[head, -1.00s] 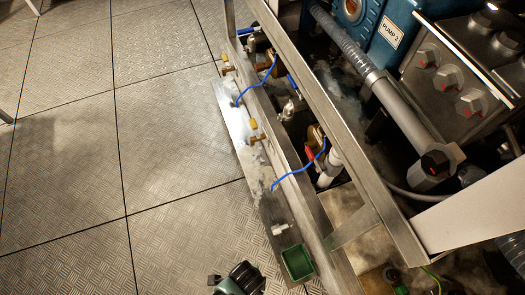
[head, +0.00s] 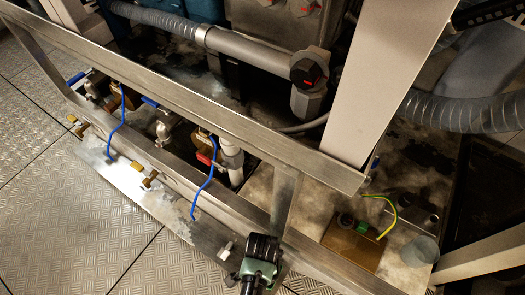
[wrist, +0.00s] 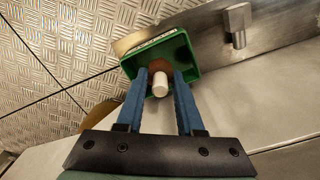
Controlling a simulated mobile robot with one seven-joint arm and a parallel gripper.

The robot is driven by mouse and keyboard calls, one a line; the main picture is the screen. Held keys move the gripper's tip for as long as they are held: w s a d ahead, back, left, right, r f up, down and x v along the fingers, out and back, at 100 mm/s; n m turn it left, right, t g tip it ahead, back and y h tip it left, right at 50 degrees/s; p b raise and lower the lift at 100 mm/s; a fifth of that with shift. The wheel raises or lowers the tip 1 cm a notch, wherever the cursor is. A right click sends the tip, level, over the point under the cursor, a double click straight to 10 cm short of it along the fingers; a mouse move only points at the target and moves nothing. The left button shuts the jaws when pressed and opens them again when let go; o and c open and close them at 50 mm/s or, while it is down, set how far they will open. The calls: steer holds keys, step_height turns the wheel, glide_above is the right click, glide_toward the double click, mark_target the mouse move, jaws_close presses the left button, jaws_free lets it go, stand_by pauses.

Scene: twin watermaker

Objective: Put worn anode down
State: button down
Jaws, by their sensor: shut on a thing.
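In the wrist view, my gripper (wrist: 162,76) has two blue fingers closed on the worn anode (wrist: 160,86), a pale white rod with a reddish-brown part at its far end. The anode lies over the opening of a small green tray (wrist: 190,54) with a label on its rim. The fingertips reach the tray's near side. I cannot tell whether the anode touches the tray floor. In the head view, my gripper (head: 262,247) is seen from above at the bottom middle, and it hides the fingertips, the anode and most or all of the tray.
The tray sits on a metal ledge (head: 150,190), beside a metal fitting (wrist: 236,24). A brown block (head: 350,247) with a green-yellow wire stands to the right. The floor at left is clear.

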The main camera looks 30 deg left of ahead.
step_height(320, 180, down, 4)
steer(key=b, duration=0.3)
steer(key=shift+r, duration=0.15)
steer(key=shift+w+b, duration=0.15)
steer(key=shift+b, duration=0.15)
steer(key=c, duration=0.5)
jaws_free()
steer(key=shift+c, duration=0.2)
